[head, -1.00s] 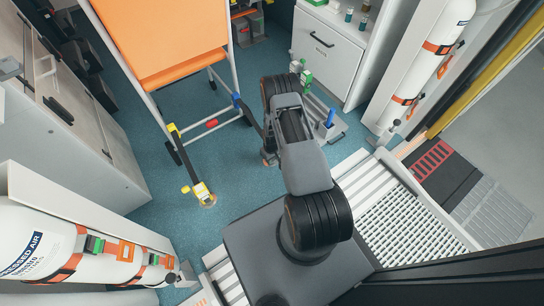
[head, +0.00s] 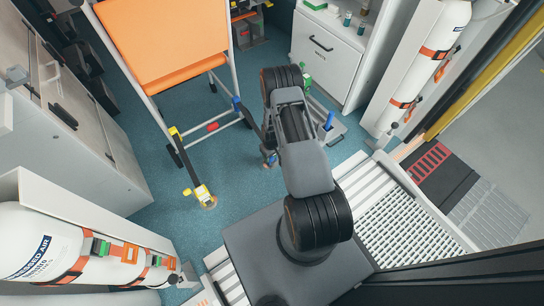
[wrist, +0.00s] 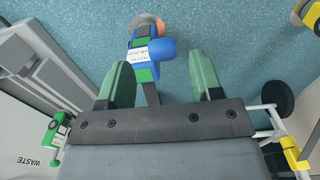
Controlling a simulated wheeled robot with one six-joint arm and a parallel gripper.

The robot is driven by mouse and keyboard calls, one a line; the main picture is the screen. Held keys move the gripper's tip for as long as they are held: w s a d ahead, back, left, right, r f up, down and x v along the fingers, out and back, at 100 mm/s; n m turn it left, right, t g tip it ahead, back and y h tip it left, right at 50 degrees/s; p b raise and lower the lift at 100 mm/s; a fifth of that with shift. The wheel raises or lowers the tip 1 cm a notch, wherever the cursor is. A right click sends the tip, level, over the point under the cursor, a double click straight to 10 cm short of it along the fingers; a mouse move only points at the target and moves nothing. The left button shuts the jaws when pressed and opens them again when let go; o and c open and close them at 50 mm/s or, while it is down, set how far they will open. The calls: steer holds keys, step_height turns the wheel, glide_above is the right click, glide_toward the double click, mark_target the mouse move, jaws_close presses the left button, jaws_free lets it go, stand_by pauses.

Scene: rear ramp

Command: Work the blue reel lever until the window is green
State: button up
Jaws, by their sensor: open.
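My gripper (wrist: 165,75) is open, with its two green fingers apart, pointing down over the floor. A blue lever (wrist: 160,49) with a white label and green parts lies between and beyond the fingertips in the wrist view. A pinkish-orange round foot or disc shows at its far end. The fingers appear apart from the lever. The label's writing is too small to read, and I cannot tell which green part, if any, is the window. In the head view my arm hides most of this spot, and only a small part of the blue lever (head: 270,160) shows near my gripper.
An orange chair (head: 165,50) with a white frame and yellow foot parts stands at left. A white cabinet (head: 325,50) stands behind. A silver rail with a blue handle (head: 329,120) lies at right. Strapped white cylinders (head: 40,245) flank the area.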

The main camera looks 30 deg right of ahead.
mark_target(271, 159)
step_height(271, 159, up, 8)
steer(key=p, duration=0.2)
steer(key=shift+r, duration=0.2)
steer(key=shift+o, duration=0.2)
steer(key=shift+w+a+f, duration=0.1)
steer(key=shift+f, duration=0.6)
step_height(271, 159, down, 14)
steer(key=b, duration=0.5)
steer(key=shift+r, duration=0.25)
jaws_close()
